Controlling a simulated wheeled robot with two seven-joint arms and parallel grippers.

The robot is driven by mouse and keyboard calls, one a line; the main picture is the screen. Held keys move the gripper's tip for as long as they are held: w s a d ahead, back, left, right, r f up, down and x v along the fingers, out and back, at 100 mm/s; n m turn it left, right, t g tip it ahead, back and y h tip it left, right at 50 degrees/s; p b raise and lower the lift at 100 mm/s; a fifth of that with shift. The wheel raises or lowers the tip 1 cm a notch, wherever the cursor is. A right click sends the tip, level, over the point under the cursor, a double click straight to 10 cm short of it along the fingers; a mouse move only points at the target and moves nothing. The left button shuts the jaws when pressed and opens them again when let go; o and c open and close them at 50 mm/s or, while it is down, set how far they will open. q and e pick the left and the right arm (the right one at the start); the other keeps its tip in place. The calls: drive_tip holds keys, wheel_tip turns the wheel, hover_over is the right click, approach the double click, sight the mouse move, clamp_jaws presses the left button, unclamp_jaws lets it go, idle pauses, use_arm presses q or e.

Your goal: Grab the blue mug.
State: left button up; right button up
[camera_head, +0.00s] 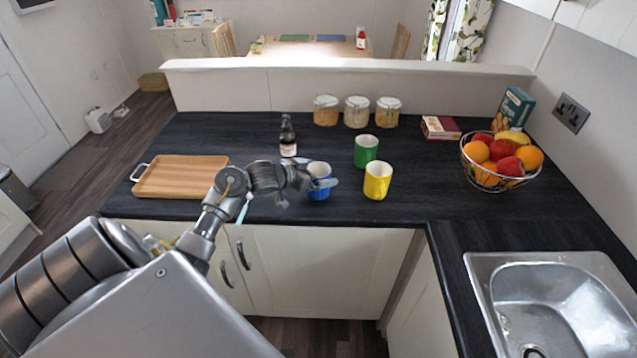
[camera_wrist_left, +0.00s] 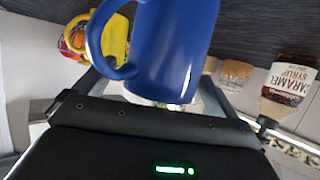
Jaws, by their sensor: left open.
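The blue mug (camera_head: 319,192) stands upright on the dark counter near its front edge. My left gripper (camera_head: 317,172) is open at the mug, with one finger on either side of it in the head view. In the left wrist view the blue mug (camera_wrist_left: 180,50) fills the upper middle, between the fingers of the left gripper (camera_wrist_left: 158,88), and its handle points left. I cannot tell whether a finger touches it. The gripper partly hides the mug in the head view. My right gripper is not in view.
A yellow mug (camera_head: 377,181) stands close on the right, a green mug (camera_head: 366,150) behind it. A dark syrup bottle (camera_head: 288,136) stands behind the gripper. A wooden tray (camera_head: 180,177) lies left; a fruit bowl (camera_head: 485,180) and sink (camera_head: 550,300) are right.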

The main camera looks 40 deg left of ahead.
use_arm(q)
drive_tip(key=c, duration=1.2)
drive_tip(key=shift+c, duration=0.3)
drive_tip(key=shift+r, duration=0.1)
